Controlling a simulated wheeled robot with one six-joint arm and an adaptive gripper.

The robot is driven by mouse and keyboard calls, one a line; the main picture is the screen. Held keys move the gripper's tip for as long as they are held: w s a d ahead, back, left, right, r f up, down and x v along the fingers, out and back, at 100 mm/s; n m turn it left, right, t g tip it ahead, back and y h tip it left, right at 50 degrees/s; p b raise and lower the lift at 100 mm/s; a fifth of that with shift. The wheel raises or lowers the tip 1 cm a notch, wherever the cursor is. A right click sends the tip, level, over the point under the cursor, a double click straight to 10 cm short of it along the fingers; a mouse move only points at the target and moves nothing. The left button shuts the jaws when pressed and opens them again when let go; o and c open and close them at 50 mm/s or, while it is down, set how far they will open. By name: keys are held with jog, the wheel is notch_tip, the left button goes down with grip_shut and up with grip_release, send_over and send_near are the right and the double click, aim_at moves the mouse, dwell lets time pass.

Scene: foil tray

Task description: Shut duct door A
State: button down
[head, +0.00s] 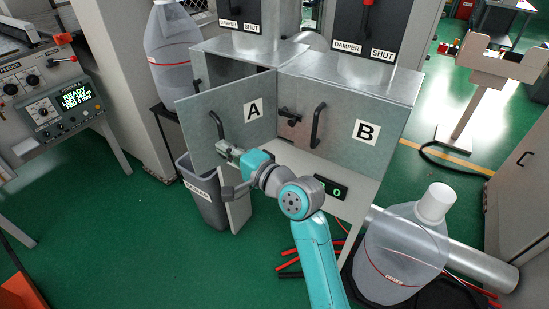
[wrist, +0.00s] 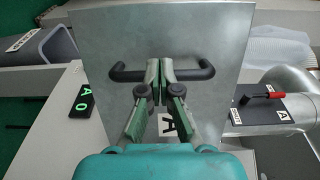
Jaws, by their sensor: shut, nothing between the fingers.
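Duct door A (head: 232,112) is a grey metal panel marked A, standing ajar. Its right edge is by door B, its left edge is swung out, and a dark gap shows above it. Its black handle (head: 215,124) is near the left edge. My gripper (head: 225,149) is at the door's outer face, just below the handle in the head view. In the wrist view, the shut, empty fingers (wrist: 160,66) overlap the middle of the handle (wrist: 125,75) and hide that part. I cannot tell whether they touch it. Door A (wrist: 220,50) fills the middle there.
Door B (head: 350,125), with its own handle (head: 318,125), is closed at the right. A grey bin (head: 205,200) stands below door A. A small display (head: 331,188) sits on the bench front. A large clear jug (head: 400,255) stands at the lower right. Green floor is open at the left.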

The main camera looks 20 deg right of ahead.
aim_at(208, 136)
jog(key=w+a+h, duration=0.1)
jog(key=w, duration=0.2)
jog(key=w+a+m, duration=0.1)
jog(key=w, duration=0.1)
jog(key=w+a+t+h, duration=0.1)
jog(key=w+a, duration=0.1)
jog(key=w, duration=0.1)
jog(key=shift+w+m+h, duration=0.3)
jog(key=shift+w+m, duration=0.05)
jog(key=shift+m, duration=0.05)
jog(key=shift+w+a+m+t+h, duration=0.15)
jog(key=shift+w+m+t+h, duration=0.15)
jog(key=shift+w+m+h, duration=0.55)
jog(key=w+d+m+h, duration=0.1)
jog(key=w+d+h, duration=0.2)
jog(key=w, duration=1.2)
jog(key=shift+d, duration=0.55)
jog(key=shift+w, duration=0.1)
